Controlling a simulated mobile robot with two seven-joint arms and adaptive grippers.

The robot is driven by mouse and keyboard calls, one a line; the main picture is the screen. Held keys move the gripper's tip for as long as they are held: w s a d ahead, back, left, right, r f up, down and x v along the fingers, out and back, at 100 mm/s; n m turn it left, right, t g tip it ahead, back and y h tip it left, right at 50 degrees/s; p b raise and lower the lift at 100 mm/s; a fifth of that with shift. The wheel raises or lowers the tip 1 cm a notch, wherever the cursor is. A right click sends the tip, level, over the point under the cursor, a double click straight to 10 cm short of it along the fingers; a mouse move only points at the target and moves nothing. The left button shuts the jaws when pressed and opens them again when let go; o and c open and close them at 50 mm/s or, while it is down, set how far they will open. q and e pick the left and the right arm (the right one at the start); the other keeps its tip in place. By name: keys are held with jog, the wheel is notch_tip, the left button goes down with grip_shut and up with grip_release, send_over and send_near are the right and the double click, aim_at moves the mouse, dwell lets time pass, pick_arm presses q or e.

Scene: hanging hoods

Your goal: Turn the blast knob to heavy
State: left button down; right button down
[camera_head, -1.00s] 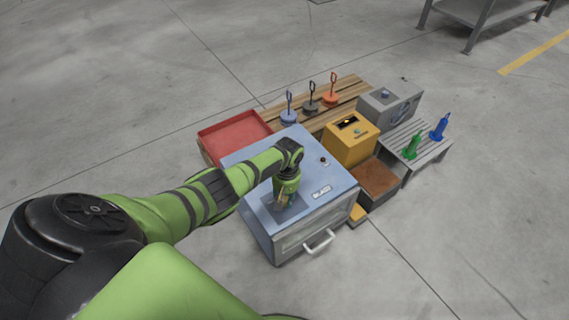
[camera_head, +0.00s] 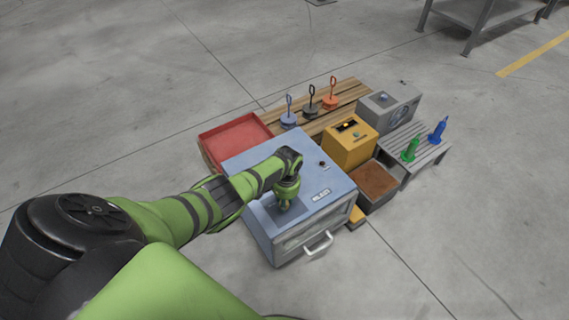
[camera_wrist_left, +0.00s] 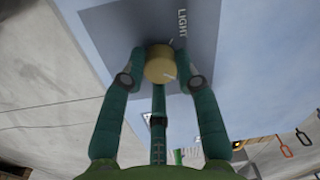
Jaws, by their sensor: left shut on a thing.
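The blast cabinet (camera_head: 265,165) is a pale blue box with a front window and a handle, in the head view. Its blast knob (camera_wrist_left: 160,64) is round and tan, with a pale pointer line, in the left wrist view. A dark panel (camera_wrist_left: 115,30) around it reads "LIGHT" on the right. My left gripper (camera_head: 285,204) points down at the cabinet top. In the left wrist view my left gripper (camera_wrist_left: 163,68) has a finger on each side of the knob and is shut on it. In the head view the knob is hidden. My right gripper is not in view.
A red tray (camera_head: 235,135) stands behind the cabinet. A wooden pallet (camera_head: 350,93) holds several hooked pieces. A yellow box (camera_head: 349,147), a brown-topped box (camera_head: 376,182), a grey box (camera_head: 390,105) and a slatted stand (camera_head: 432,158) with green and blue items are at the right.

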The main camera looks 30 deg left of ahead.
pick_arm(q)
jog(key=shift+a+m, duration=0.2)
jog(key=shift+m, duration=0.5)
jog(key=shift+w+m, duration=0.1)
jog(key=shift+m, duration=0.5)
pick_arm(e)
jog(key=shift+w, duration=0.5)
pick_arm(q)
jog(key=shift+d, duration=0.1)
jog(key=c, duration=0.9)
grip_release()
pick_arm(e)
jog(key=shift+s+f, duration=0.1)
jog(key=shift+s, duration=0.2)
pick_arm(q)
jog(key=shift+d, duration=0.1)
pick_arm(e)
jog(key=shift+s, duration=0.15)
pick_arm(q)
jog(key=r, duration=1.2)
jog(key=shift+d, duration=0.25)
